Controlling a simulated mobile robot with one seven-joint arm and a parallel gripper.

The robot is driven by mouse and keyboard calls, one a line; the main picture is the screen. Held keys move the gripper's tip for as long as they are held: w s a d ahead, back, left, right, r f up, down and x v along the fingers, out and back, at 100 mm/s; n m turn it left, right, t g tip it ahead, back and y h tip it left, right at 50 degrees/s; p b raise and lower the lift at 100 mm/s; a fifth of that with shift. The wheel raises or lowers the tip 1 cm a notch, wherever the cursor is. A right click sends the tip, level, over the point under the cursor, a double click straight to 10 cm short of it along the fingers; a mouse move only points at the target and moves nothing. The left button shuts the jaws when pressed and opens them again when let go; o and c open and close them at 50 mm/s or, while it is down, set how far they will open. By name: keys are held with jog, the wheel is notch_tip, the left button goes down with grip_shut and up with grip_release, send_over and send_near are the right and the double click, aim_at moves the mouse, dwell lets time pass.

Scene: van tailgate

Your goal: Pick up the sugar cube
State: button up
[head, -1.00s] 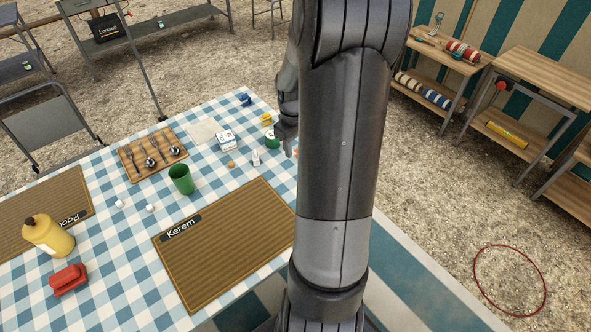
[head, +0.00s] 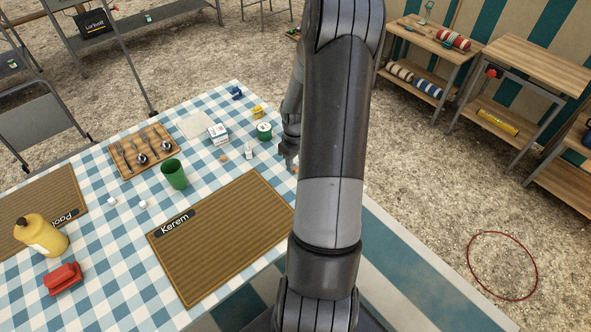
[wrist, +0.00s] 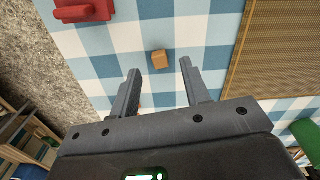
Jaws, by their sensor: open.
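A small brown cube (wrist: 159,60), which looks like a brown sugar cube, lies on the checked tablecloth in the wrist view. It is just beyond and between the fingertips of my gripper (wrist: 159,68), apart from both. The gripper is open and empty. In the head view my gripper (head: 288,160) hangs low over the table's right side, partly hidden by my arm. Another small brown cube (head: 222,157) lies left of it. Two small white cubes (head: 111,201) (head: 143,204) lie farther left, near the green cup (head: 174,174).
A red object (wrist: 84,10) lies beyond the cube in the wrist view, with a brown placemat (wrist: 285,50) to the right. The table edge is close to my gripper.

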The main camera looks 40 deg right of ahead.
aim_at(295, 170)
jog(key=shift+f, duration=1.4)
jog(key=shift+c, duration=0.2)
grip_shut()
